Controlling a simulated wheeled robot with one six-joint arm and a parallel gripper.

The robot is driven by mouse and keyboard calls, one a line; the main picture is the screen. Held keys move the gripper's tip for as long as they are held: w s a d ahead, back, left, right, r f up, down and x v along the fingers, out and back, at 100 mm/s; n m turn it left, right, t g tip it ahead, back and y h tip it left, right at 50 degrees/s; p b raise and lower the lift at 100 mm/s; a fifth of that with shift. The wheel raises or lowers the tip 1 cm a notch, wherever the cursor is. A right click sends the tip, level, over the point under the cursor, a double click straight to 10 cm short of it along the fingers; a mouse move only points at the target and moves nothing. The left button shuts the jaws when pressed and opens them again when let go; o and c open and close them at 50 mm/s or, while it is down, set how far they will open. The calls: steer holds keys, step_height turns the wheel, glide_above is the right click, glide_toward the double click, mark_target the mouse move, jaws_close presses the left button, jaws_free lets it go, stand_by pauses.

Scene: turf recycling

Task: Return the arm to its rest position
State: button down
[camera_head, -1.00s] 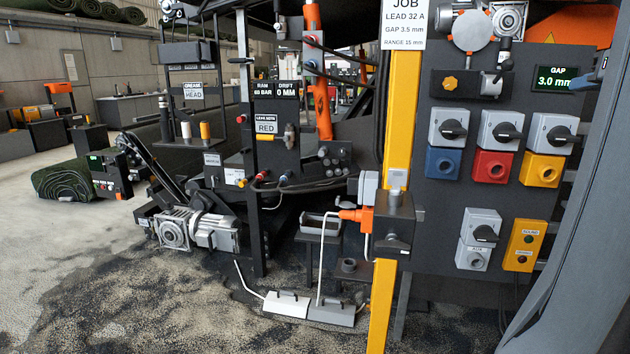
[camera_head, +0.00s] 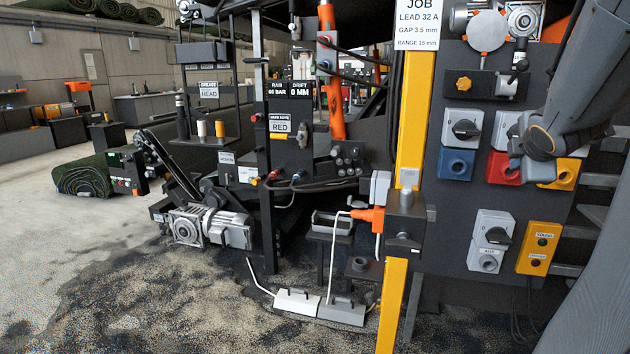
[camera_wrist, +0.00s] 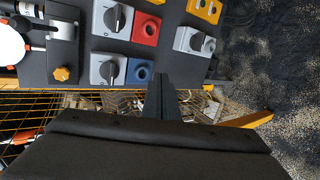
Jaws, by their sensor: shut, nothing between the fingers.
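My gripper (camera_wrist: 160,80) shows in the wrist view as two dark fingers pressed together, with nothing between them. It points toward a dark panel with switches and is apart from it as far as I can see. In the head view my arm (camera_head: 575,105) comes in from the right edge. It stands in front of the panel's upper right part and hides the gap display and parts of the red and yellow socket units. I cannot make out the fingertips there.
The dark switch panel (camera_head: 437,215) is close by, with a blue socket (camera_head: 457,164) and a yellow button box (camera_head: 538,248). A yellow post (camera_head: 412,120) stands at its left edge. Machinery with a motor (camera_head: 212,228) lies further left. Open floor (camera_head: 60,260) is at far left.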

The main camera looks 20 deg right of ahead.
steer(key=s+a+f+m+g+y, duration=0.3)
steer(key=a+f+m, duration=0.2)
steer(key=a+f, duration=0.5)
steer(key=s+a+f+m+g+y, duration=0.25)
steer(key=a+f+m, duration=0.25)
steer(key=a+f, duration=0.5)
steer(key=s+a+f+m+g+y, duration=0.1)
steer(key=s+a+m+g, duration=0.1)
steer(key=s+a, duration=0.35)
steer(key=s+a+f+m+g+y, duration=0.1)
steer(key=s+a+f+m+g, duration=0.1)
steer(key=a, duration=0.7)
steer(key=a+r+n+p, duration=0.2)
steer(key=a+r+p, duration=0.1)
steer(key=a+p, duration=0.3)
steer(key=shift+a+r, duration=0.25)
steer(key=shift+r, duration=0.15)
